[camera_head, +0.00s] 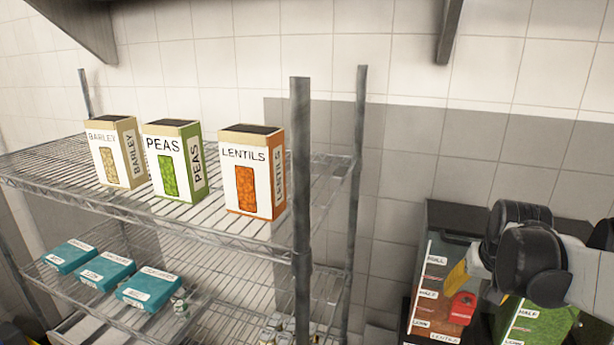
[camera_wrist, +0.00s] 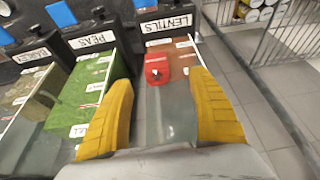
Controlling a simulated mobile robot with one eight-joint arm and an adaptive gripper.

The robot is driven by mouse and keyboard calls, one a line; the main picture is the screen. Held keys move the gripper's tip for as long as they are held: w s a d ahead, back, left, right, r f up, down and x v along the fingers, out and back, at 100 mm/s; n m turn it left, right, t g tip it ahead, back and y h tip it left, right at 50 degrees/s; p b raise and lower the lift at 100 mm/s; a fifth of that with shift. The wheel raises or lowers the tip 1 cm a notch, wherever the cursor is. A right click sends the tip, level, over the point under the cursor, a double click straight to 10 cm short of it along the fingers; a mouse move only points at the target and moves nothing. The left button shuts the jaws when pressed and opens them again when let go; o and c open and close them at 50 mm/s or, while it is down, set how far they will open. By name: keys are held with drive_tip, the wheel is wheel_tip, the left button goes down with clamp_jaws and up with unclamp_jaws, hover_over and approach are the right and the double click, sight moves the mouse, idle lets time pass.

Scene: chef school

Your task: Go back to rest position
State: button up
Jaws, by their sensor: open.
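My gripper (camera_wrist: 161,115) shows in the wrist view with its two yellow ribbed fingers spread apart and nothing between them. Beyond the fingertips is the lentils dispenser (camera_wrist: 172,50), with a red piece (camera_wrist: 157,69) on its front. In the head view my wrist and part of one yellow finger show at the lower right, in front of the lentils dispenser (camera_head: 432,305) and its red piece (camera_head: 461,307). The gripper looks close to the dispenser front; I cannot tell whether it touches.
A wire shelf (camera_head: 215,232) holds barley (camera_head: 113,152), peas (camera_head: 175,162) and lentils (camera_head: 252,172) boxes on top, with teal packs (camera_head: 148,290) below. A peas dispenser (camera_wrist: 92,95) stands beside the lentils one. Grey floor (camera_wrist: 255,95) is open to the right in the wrist view.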

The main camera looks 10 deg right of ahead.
drive_tip(key=s+a+f+n+t+b, duration=0.1)
drive_tip(key=s+a+f+b, duration=0.3)
drive_tip(key=a+f+b, duration=0.3)
drive_tip(key=s+a+f+n+t+y+b, duration=0.1)
drive_tip(key=s+a+f+b, duration=0.3)
drive_tip(key=f+b, duration=1.2)
drive_tip(key=s+a+f+n+t+y+b, duration=0.1)
drive_tip(key=s+a+f+n+b, duration=0.2)
drive_tip(key=a+f+b, duration=0.8)
wheel_tip(320, 180, down, 2)
drive_tip(key=shift+s+a+b, duration=0.15)
drive_tip(key=shift+s+b, duration=0.25)
drive_tip(key=shift+b, duration=0.35)
